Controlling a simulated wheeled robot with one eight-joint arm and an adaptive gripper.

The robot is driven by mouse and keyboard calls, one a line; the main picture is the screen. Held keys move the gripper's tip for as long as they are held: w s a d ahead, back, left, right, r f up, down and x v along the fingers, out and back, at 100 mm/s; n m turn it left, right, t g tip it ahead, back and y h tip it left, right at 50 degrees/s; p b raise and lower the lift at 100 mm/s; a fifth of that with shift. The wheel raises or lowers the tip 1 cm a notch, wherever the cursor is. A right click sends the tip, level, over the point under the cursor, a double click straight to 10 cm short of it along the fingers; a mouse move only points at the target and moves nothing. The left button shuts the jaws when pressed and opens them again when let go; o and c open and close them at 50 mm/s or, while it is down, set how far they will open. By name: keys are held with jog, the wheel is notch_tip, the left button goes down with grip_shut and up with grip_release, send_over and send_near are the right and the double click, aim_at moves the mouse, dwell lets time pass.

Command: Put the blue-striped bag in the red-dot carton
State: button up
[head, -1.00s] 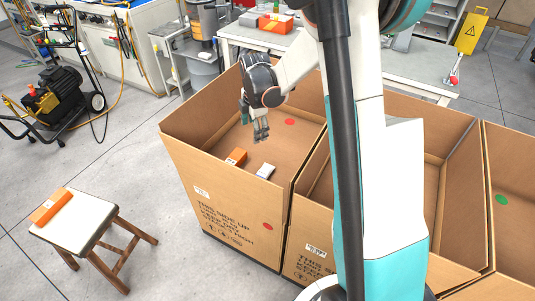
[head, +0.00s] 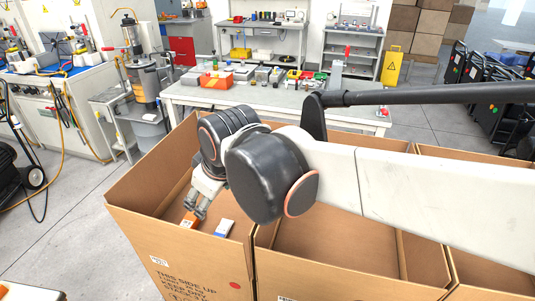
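The red-dot carton (head: 140,228) is the leftmost large open carton, with a red dot (head: 235,285) low on its front. Inside it lie a small white-and-blue item (head: 224,228) and an orange item (head: 190,221). The white-and-blue one may be the blue-striped bag, but its stripes are too small to make out. My gripper (head: 196,211) points down inside the carton's opening, over or close to the orange item. Its two fingers look apart with nothing visible between them. My wrist and arm cover the carton's back right part.
More open cartons (head: 330,270) stand to the right. Behind them is a white worktable (head: 220,97) with an orange-red box (head: 216,80) and several small parts. A yellow sign (head: 394,66) stands at the back. Machines line the left. A stool corner (head: 30,292) shows at bottom left.

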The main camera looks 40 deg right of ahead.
jog(key=s+a+m+t, duration=0.1)
jog(key=s+m, duration=0.3)
jog(key=s, duration=0.2)
jog(key=shift+a+f, duration=0.15)
jog(key=shift+f, duration=0.25)
jog(key=shift+c, duration=0.2)
dwell(0.6)
